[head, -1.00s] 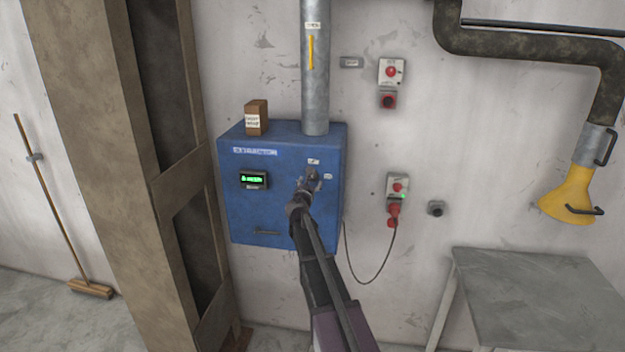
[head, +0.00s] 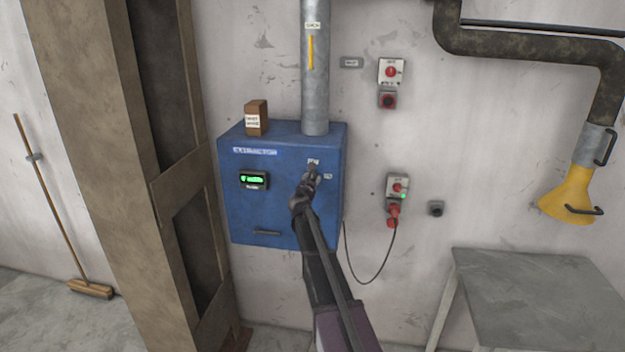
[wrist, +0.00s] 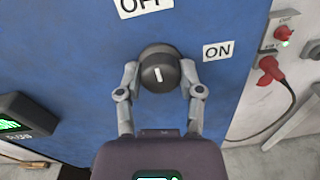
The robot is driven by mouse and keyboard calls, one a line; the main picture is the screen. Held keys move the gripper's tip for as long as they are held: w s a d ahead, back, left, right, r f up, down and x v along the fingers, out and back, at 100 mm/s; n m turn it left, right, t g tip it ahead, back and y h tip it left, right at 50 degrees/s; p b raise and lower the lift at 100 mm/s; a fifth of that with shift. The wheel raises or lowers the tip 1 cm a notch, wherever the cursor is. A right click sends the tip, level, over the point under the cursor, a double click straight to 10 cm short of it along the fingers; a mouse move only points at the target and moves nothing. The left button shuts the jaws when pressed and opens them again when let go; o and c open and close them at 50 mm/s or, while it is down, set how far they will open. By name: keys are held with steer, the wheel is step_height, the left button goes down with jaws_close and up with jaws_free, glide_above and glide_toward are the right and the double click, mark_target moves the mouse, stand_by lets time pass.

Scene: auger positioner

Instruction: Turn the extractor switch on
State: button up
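The extractor switch, a round black knob (wrist: 159,70) with a white pointer mark, is on the front of the blue cabinet (head: 275,215). An OFF label (wrist: 146,5) is above the knob and an ON label (wrist: 218,50) is to its right. The pointer faces up, slightly left, toward OFF. My gripper (wrist: 159,73) has one finger on each side of the knob, and both fingertips appear to touch it. In the head view my gripper (head: 311,181) covers most of the knob.
A green-lit display (head: 254,180) is left of the knob. A small brown box (head: 257,118) and a grey pipe (head: 315,90) are on top of the cabinet.

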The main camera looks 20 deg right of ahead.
steer(key=shift+d, duration=0.1)
stand_by(0.3)
steer(key=m, duration=0.4)
steer(key=shift+r, duration=0.1)
steer(key=m, duration=0.4)
steer(key=shift+m, duration=0.4)
steer(key=m, duration=0.4)
steer(key=shift+y+p, duration=0.3)
steer(key=shift+m, duration=2.4)
steer(key=o, duration=1.1)
steer(key=shift+w, duration=0.1)
